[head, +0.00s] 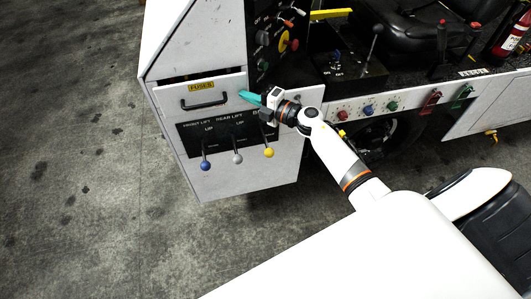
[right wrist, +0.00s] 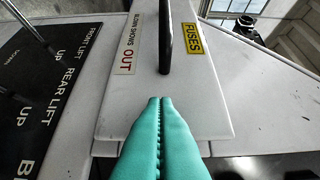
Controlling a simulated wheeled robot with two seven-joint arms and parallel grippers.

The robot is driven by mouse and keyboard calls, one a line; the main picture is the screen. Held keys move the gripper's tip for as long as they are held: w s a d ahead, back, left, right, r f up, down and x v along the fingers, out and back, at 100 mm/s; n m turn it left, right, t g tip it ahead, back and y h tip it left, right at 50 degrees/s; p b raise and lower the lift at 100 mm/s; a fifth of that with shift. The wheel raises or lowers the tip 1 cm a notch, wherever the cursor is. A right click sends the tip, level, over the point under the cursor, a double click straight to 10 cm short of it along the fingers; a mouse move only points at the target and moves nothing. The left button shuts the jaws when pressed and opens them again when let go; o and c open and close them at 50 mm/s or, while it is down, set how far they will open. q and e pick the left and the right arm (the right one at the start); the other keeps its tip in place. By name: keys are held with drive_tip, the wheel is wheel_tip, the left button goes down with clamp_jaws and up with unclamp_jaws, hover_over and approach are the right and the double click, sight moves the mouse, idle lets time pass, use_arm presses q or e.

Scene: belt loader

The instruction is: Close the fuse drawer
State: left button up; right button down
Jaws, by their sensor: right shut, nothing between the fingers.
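The fuse drawer (head: 224,101) is a light grey panel with a yellow FUSES label and a black bar handle (head: 205,97), in the cabinet at the left of the head view. A dark gap shows above its front, so it appears to stand out a little. My right gripper (head: 244,95) is at the right end of the drawer front, teal fingers pointing left, shut and empty. In the right wrist view the shut fingertips (right wrist: 160,101) lie over the drawer front (right wrist: 205,110), short of the handle (right wrist: 166,40). I cannot tell whether they touch it. My left gripper is not in view.
Below the drawer is a black lever panel (head: 222,139) with blue, grey and yellow knobs (head: 269,153). Above right is a dark switch panel with a yellow and red button (head: 284,42). Open floor (head: 70,170) lies at the left.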

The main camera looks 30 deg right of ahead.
sight(246, 88)
drive_tip(key=w, duration=0.1)
drive_tip(key=w+d+b, duration=0.1)
drive_tip(key=w, duration=0.1)
drive_tip(key=shift+w, duration=0.3)
drive_tip(key=shift+d+r, duration=0.15)
drive_tip(key=shift+r, duration=0.1)
drive_tip(key=shift+r, duration=0.1)
